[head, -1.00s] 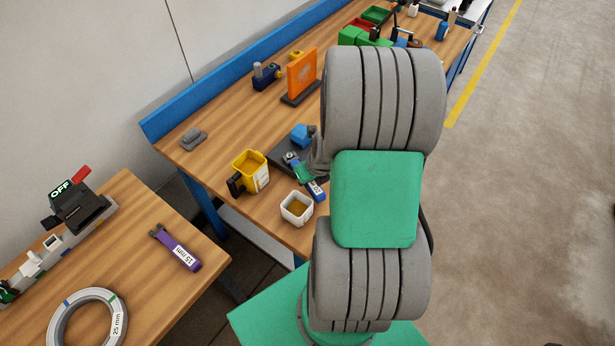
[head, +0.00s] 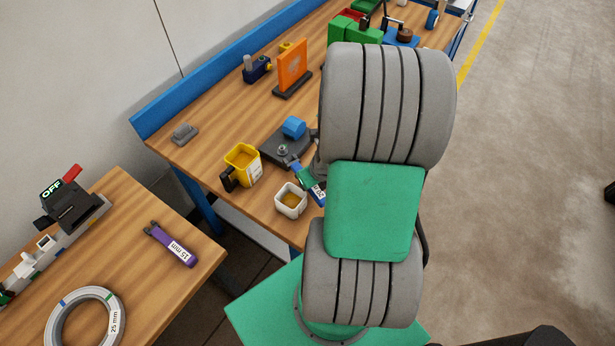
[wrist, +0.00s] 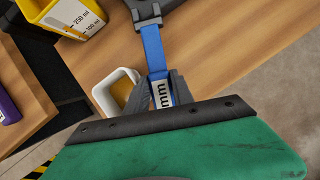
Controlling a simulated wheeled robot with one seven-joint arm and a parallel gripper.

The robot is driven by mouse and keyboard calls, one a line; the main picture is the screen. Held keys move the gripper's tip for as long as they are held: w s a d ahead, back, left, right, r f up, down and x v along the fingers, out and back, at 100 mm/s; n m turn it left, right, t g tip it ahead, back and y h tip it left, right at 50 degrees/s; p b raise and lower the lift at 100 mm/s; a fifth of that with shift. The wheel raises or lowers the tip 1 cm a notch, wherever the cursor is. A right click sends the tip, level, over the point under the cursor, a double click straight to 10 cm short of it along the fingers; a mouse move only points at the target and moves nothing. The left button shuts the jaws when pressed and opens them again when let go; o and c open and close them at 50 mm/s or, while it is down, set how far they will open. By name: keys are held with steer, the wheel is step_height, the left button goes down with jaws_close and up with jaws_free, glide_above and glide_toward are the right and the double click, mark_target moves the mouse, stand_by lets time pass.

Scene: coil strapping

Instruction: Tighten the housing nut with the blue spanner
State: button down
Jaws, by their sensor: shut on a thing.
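The blue spanner (head: 317,194) has a white label on its handle and a dark grey head. My gripper (wrist: 163,92) is shut on the labelled handle in the wrist view, where the blue shaft (wrist: 153,48) runs up to the dark head (wrist: 145,10). In the head view my arm hides most of the gripper. The housing is a dark base with a blue block (head: 293,127); a small grey nut (head: 282,150) stands at its near side. The spanner's head end is close to the nut; I cannot tell whether it is seated on it.
A yellow measuring jug (head: 243,163) and a white cup (head: 291,201) stand close by on the bench. An orange upright plate (head: 292,65) stands behind. A purple 15 mm spanner (head: 171,245), a ring (head: 84,321) and an OFF switch (head: 72,205) are on the nearer left table.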

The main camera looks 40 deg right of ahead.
steer(key=shift+s, duration=0.15)
steer(key=shift+r, duration=0.15)
steer(key=shift+r, duration=2.4)
